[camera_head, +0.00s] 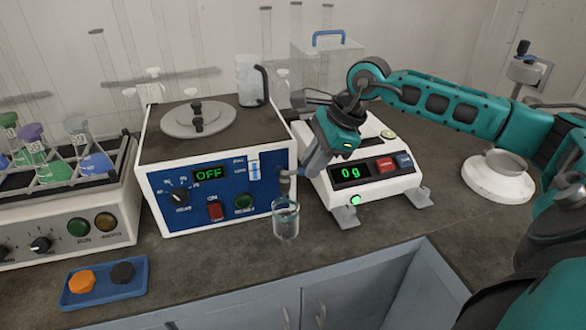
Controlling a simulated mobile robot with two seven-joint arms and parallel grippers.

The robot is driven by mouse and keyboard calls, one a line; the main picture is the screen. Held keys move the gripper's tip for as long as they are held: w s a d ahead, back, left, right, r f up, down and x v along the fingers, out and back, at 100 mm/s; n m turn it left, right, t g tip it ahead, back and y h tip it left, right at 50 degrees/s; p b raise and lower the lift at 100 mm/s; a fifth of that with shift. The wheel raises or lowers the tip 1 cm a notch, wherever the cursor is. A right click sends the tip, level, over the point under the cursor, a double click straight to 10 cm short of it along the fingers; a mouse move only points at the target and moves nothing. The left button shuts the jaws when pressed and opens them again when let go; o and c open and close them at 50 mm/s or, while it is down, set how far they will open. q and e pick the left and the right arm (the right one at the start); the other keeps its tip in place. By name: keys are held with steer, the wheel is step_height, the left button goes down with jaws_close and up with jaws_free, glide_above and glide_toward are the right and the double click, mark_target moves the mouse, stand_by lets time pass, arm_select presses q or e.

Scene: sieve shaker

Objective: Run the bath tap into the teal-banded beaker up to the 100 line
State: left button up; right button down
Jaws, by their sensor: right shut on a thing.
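The bath is a white box with a blue front panel (160,200), and its display reads OFF. The bath tap (286,183) is a small grey fitting at the right end of that panel. A small clear beaker (286,219) stands upright on the counter below the tap. I cannot make out its band, its lines or any water level. My right gripper (308,168) reaches down from the right, shut at the tap, above the beaker and apart from it. Its fingertips are small and partly merge with the tap. My left gripper is not in view.
A balance (372,190) reading 0 g stands right of the tap, close under my right arm. A jug (250,80) and a round lid (198,120) are on the bath. A rack of flasks (60,165) and a blue tray (103,292) are at left. The counter edge is close.

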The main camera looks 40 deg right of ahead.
steer(key=shift+w+d+n, duration=0.1)
steer(key=shift+w+n, duration=0.1)
steer(key=shift+n, duration=0.2)
steer(key=c, duration=1.1)
jaws_free()
steer(key=v, duration=1.3)
steer(key=shift+w+d, duration=0.15)
steer(key=shift+d, duration=0.05)
